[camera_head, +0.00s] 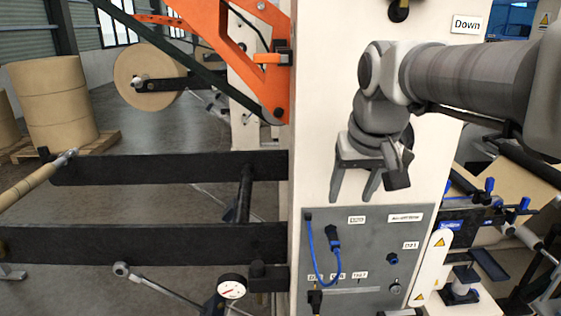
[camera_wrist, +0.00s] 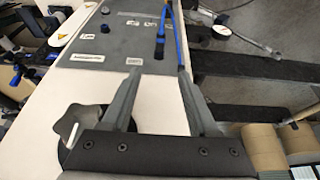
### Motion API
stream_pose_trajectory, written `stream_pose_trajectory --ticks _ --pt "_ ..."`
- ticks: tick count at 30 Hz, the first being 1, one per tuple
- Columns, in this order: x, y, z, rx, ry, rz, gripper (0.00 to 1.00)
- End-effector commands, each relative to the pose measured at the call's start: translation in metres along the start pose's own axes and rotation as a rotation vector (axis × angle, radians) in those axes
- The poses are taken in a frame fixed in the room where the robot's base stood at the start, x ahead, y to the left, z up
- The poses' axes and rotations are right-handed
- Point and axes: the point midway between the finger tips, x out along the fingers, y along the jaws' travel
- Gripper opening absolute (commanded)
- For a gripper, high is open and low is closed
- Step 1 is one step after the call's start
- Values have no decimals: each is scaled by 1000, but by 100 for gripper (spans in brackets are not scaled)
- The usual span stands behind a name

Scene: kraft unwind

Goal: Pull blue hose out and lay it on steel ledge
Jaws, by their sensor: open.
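The blue hose (camera_head: 312,258) hangs in a U-shaped loop on the grey panel. One end is at the panel's upper left; the other is at a dark blue connector (camera_head: 333,237). My gripper (camera_head: 352,199) is open and empty, fingers pointing down, just above the panel's top edge in the head view. In the wrist view, my gripper (camera_wrist: 158,72) has its fingers apart, with the connector (camera_wrist: 160,46) beyond the gap and the hose (camera_wrist: 180,42) near the right fingertip. Neither appears gripped. A thin pale strip (camera_head: 357,291), apparently the steel ledge, runs low across the panel.
A blue fitting (camera_head: 392,259) sits on the panel's right side. A pressure gauge (camera_head: 231,287) and black bars (camera_head: 150,243) stand left of the cream column (camera_head: 325,120). A white warning-labelled guard (camera_head: 432,262) is at right. An orange arm (camera_head: 235,45) is at upper left.

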Motion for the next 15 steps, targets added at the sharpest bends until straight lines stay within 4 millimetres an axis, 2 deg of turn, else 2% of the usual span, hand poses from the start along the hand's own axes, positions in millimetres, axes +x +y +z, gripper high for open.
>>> stream_pose_trajectory --ticks 15 --pt "100 0 2 -1 -7 -1 60"
